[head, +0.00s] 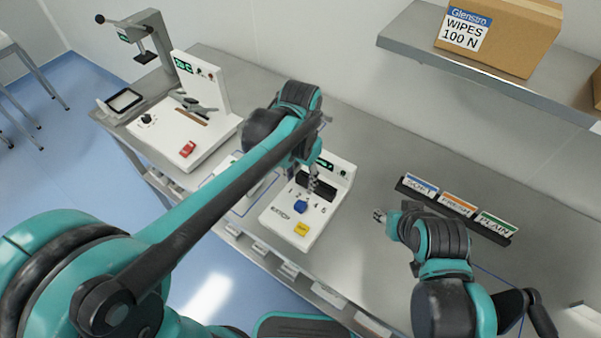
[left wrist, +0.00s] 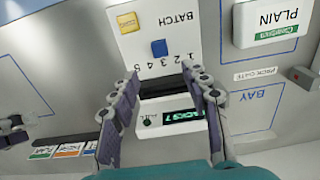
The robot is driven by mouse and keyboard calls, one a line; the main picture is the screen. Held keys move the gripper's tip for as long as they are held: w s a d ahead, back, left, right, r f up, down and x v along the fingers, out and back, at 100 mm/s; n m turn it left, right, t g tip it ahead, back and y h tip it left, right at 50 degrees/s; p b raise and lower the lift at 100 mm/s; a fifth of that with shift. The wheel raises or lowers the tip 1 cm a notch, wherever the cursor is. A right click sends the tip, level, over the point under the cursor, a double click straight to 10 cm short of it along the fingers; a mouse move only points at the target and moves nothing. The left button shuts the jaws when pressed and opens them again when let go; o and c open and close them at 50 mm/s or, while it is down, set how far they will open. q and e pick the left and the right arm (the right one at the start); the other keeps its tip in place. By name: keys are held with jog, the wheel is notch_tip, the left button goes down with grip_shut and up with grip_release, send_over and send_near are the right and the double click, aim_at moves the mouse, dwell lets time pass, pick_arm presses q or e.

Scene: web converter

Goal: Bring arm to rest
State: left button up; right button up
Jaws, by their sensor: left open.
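My left arm reaches in from the left across the bench. Its gripper (head: 313,180) is above the white BATCH unit (head: 275,216), near the unit's dark slot and green display. In the left wrist view the left gripper (left wrist: 160,75) is open, with nothing between its fingers. The unit's blue block (left wrist: 159,48) lies beyond the fingertips, by the printed numbers, with a yellow button (left wrist: 127,22) farther off. My right gripper (head: 380,215) is low over the bench at the right of the unit; its finger opening is too small to judge.
A white machine (head: 205,125) with a red switch stands at the back left. A label rack (head: 455,208) reading SOFT, FRESH and PLAIN lies at the right. A shelf (head: 480,70) with a WIPES box (head: 510,38) hangs above. Bare bench (head: 375,160) lies between unit and rack.

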pick_arm(q)
jog(key=s+a+f+n+t+b, duration=0.2)
jog(key=s+a+n+t, duration=0.1)
jog(key=a, duration=0.4)
jog(key=s+a+f+n+t+b, duration=0.2)
jog(key=s+a+n+t+b, duration=0.1)
jog(key=s+a, duration=0.3)
jog(key=shift+s+a+f+t+b, duration=0.15)
jog(key=shift+a+f+t+b, duration=0.25)
jog(key=shift+t, duration=0.2)
dwell(1.3)
